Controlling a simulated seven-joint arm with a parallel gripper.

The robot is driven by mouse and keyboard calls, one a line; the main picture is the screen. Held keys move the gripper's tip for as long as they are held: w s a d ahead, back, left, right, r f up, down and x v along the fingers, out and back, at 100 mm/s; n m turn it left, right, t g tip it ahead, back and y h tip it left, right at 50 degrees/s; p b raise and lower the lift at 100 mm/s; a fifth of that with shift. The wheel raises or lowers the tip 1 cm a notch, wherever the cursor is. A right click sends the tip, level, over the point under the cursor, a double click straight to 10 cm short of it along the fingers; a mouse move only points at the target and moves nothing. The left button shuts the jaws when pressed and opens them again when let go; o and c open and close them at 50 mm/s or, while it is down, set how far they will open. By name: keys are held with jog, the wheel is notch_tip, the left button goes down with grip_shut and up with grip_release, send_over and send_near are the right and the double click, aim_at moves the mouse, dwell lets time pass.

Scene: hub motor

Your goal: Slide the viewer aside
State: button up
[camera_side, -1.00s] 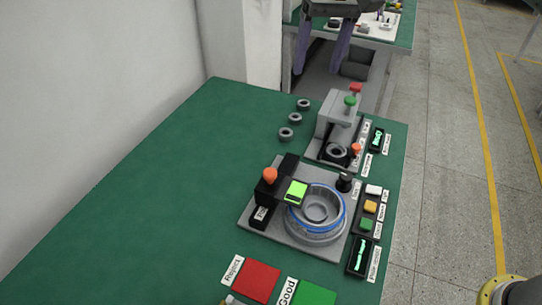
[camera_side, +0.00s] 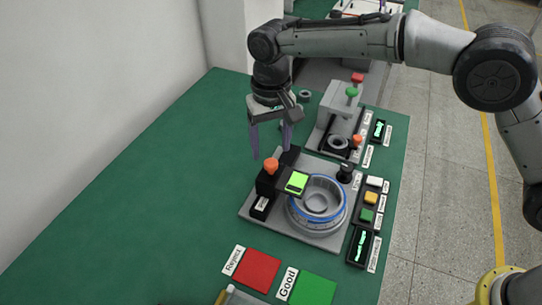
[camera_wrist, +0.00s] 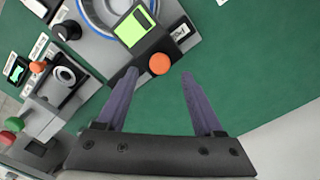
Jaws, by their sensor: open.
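The viewer is a black block with a lit green screen (camera_side: 297,182) and an orange knob (camera_side: 271,165). It sits on a grey base plate (camera_side: 322,240), with its screen end reaching over the left edge of the round grey hub motor (camera_side: 318,205) with a blue ring. My gripper (camera_side: 270,153) is open and empty, pointing down above the table just behind the orange knob. In the wrist view the orange knob (camera_wrist: 159,64) lies beyond and between my open fingertips (camera_wrist: 160,74), and the green screen (camera_wrist: 131,30) is up and left of it. I see no contact.
A press-like fixture (camera_side: 338,115) with red and green knobs stands behind the plate. Buttons (camera_side: 370,198) and a display (camera_side: 359,245) line the right side. Red (camera_side: 256,270) and green (camera_side: 313,289) pads lie in front. The table's left is clear.

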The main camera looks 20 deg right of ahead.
aim_at(271, 162)
jog(key=shift+f, duration=2.1)
grip_shut()
